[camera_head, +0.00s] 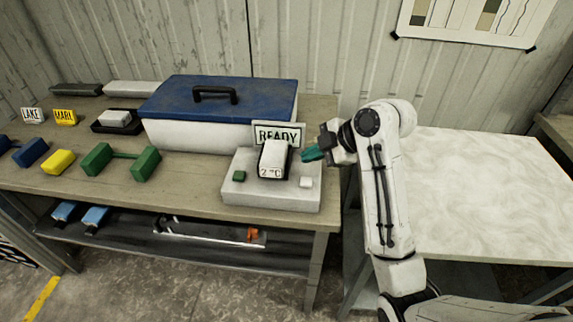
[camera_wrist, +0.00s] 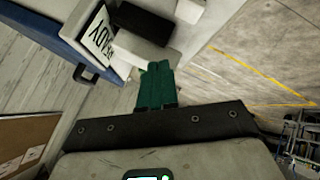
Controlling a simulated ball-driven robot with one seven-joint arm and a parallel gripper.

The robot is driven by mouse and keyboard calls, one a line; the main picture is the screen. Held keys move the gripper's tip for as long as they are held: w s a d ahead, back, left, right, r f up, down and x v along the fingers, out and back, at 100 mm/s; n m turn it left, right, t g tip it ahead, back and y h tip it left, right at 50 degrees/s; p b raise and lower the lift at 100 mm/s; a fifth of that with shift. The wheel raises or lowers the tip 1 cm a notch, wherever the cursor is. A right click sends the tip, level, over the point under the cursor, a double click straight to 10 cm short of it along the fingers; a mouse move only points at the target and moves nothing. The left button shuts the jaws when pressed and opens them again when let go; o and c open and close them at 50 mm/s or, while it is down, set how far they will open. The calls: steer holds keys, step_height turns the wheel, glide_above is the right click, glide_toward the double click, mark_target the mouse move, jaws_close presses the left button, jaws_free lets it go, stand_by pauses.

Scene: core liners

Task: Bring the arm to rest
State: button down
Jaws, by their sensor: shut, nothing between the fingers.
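My gripper (camera_head: 311,154) has green fingers and is at the end of my white arm, at the right end of the workbench. Its fingers point left toward the white device with the "2 °C" display (camera_head: 273,160), which stands on a pale base (camera_head: 243,196). The fingers look close to the device; I cannot tell whether they touch it. In the wrist view the green fingers (camera_wrist: 157,86) are together with nothing between them, in front of the pale block and the "READY" sign (camera_wrist: 99,36). The sign also shows behind the device in the head view.
A white cooler box with a blue lid (camera_head: 222,95) stands behind the device. Green blocks (camera_head: 97,159), a yellow block (camera_head: 59,162) and small signs lie to the left on the workbench (camera_head: 190,178). A pale, clear table (camera_head: 480,190) is to the right of my arm.

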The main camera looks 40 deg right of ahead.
steer(key=s+a+f+m+g, duration=0.3)
steer(key=s+a+f+m, duration=0.35)
steer(key=a+f, duration=0.6)
steer(key=s+a+f+m+g+h, duration=0.1)
steer(key=s+f+m+g, duration=0.1)
steer(key=s, duration=0.7)
steer(key=s+a+f+m+g+h, duration=0.1)
steer(key=s+f+m, duration=0.4)
steer(key=s, duration=0.5)
steer(key=shift+a+f+g+h, duration=0.35)
steer(key=shift+f+g+h, duration=0.15)
steer(key=shift+g+h, duration=0.25)
